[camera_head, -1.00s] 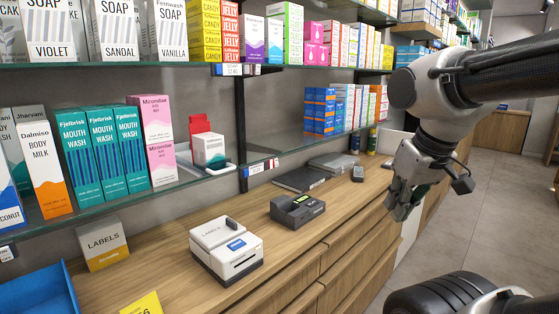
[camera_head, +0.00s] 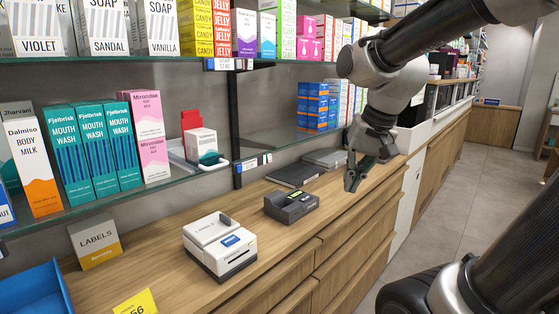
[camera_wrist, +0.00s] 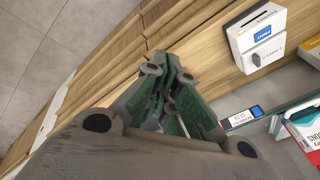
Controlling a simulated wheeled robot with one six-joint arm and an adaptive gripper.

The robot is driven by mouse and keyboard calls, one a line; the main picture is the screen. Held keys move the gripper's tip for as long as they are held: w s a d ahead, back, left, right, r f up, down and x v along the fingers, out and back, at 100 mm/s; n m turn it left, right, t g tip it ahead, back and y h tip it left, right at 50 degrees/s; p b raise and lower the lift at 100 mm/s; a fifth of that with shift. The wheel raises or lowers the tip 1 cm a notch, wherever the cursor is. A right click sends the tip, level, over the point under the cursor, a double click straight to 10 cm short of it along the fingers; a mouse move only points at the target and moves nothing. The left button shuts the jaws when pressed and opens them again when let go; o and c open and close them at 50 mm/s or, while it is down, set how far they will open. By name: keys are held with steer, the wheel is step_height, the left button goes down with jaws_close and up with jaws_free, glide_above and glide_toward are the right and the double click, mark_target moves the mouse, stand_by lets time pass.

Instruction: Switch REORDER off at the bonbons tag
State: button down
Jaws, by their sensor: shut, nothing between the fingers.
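Small shelf-edge tags sit on the shelf rails. One tag (camera_head: 252,163) is on the lower shelf's edge, with white, blue and red parts. Another tag (camera_head: 222,64) is on the upper shelf's edge. Their wording is too small to read, so I cannot tell which is the bonbons tag or where its REORDER switch stands. In the wrist view a tag (camera_wrist: 244,117) with a blue part shows on a shelf edge, right of my fingers. My gripper (camera_head: 352,181) is shut and empty above the counter, right of the lower tag and apart from it.
A white label printer (camera_head: 220,247) and a dark device (camera_head: 291,207) stand on the wooden counter (camera_head: 330,215). Boxed goods such as mouth wash (camera_head: 95,150) fill the glass shelves. A blue tray (camera_head: 35,290) is at the lower left. The floor at right is clear.

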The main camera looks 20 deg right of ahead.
mark_target(270, 158)
steer(key=w+a+r+m+t+y, duration=0.1)
steer(key=w+m, duration=0.5)
steer(key=m, duration=0.6)
steer(key=w+a+r+m+t+y, duration=0.1)
steer(key=w+a+r+m, duration=0.3)
steer(key=m, duration=0.9)
steer(key=w+r, duration=0.1)
steer(key=w, duration=0.2)
steer(key=shift+r+t, duration=0.3)
steer(key=shift+r, duration=0.05)
steer(key=w+a+r+x, duration=0.1)
steer(key=w+x, duration=0.1)
steer(key=x, duration=1.1)
steer(key=shift+r, duration=0.4)
steer(key=shift+a, duration=0.15)
